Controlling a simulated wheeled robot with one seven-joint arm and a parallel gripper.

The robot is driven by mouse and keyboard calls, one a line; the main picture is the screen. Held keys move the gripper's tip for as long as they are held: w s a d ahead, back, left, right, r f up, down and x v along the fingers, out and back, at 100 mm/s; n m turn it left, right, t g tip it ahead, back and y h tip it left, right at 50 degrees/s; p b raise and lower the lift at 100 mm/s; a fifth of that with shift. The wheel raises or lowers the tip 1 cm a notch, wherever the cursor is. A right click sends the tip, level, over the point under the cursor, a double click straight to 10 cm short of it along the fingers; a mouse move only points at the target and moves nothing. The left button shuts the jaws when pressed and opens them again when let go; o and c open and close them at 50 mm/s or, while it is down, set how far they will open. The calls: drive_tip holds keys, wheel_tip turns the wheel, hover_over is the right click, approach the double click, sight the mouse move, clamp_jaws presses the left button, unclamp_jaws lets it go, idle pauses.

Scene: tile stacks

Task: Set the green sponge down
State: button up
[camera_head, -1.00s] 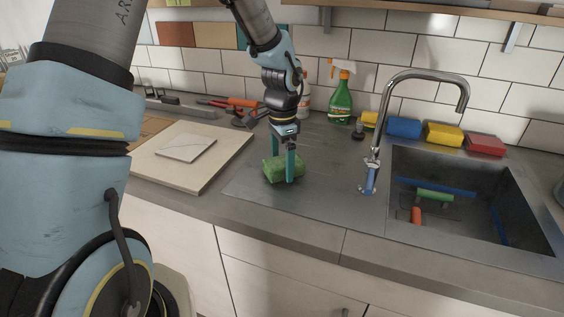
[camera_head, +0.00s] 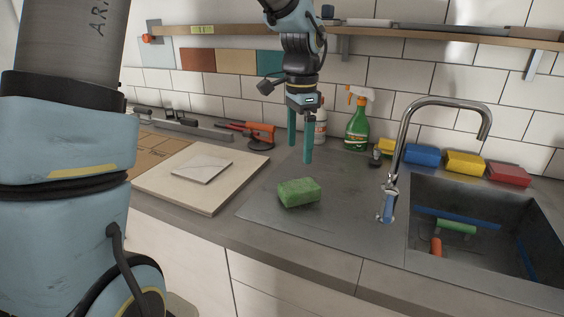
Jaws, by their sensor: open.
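The green sponge (camera_head: 299,193) lies flat on the grey metal drainboard (camera_head: 340,215), left of the sink. My gripper (camera_head: 300,157) is above the sponge, with its two teal fingers pointing down. The fingers are open and empty. There is a visible gap between the fingertips and the sponge.
The sink (camera_head: 480,235) at the right holds a few coloured items. A tall faucet (camera_head: 403,145) stands at its left edge. A green spray bottle (camera_head: 357,125) stands behind the gripper. Coloured sponges, including a blue one (camera_head: 422,156), line the wall. A pale board (camera_head: 165,184) bearing a tile (camera_head: 202,168) lies left.

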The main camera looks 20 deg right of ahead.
drive_tip(key=s+a+f+n, duration=0.2)
drive_tip(key=a+n, duration=0.6)
drive_tip(key=a, duration=0.7)
drive_tip(key=s+a+f+n+t, duration=0.1)
drive_tip(key=a+f+n, duration=0.3)
drive_tip(key=a+n, duration=0.4)
drive_tip(key=s+a, duration=0.1)
drive_tip(key=a, duration=0.6)
drive_tip(key=shift+n+t, duration=0.3)
